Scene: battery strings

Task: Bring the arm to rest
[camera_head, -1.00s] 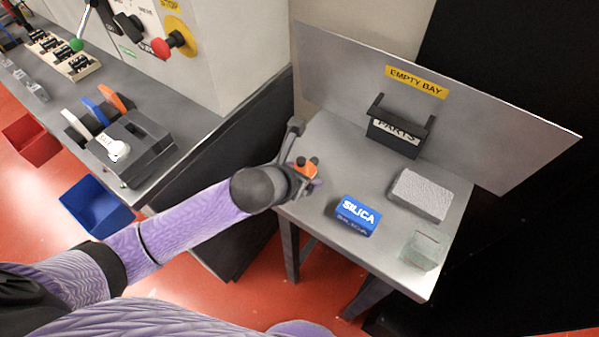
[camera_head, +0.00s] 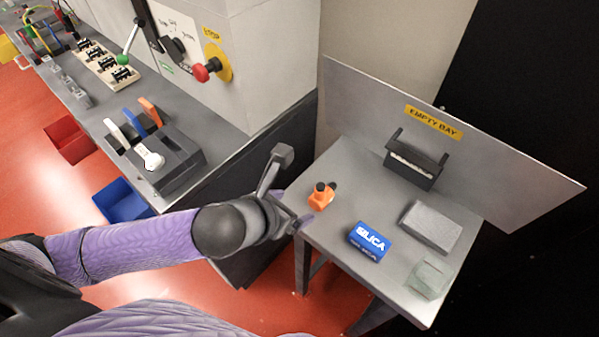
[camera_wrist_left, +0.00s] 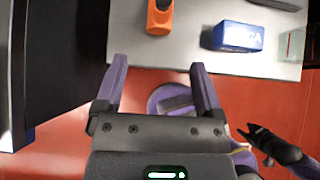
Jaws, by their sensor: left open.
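My left arm comes in from the left in the head view. Its gripper (camera_head: 290,212) is beside the left edge of the grey side table (camera_head: 345,185). In the left wrist view the purple fingers of the left gripper (camera_wrist_left: 160,80) are spread apart with nothing between them. A small orange part with black knobs (camera_head: 322,195) stands on the table, just beyond the gripper and apart from it. The orange part also shows at the top of the wrist view (camera_wrist_left: 159,18). A dark gripper-like end (camera_wrist_left: 262,140), probably my right one, shows at the lower right there; its jaws are unclear.
A panel stands behind. The workbench (camera_head: 225,140) is at left, with red (camera_head: 70,140) and blue (camera_head: 122,201) bins beside it.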

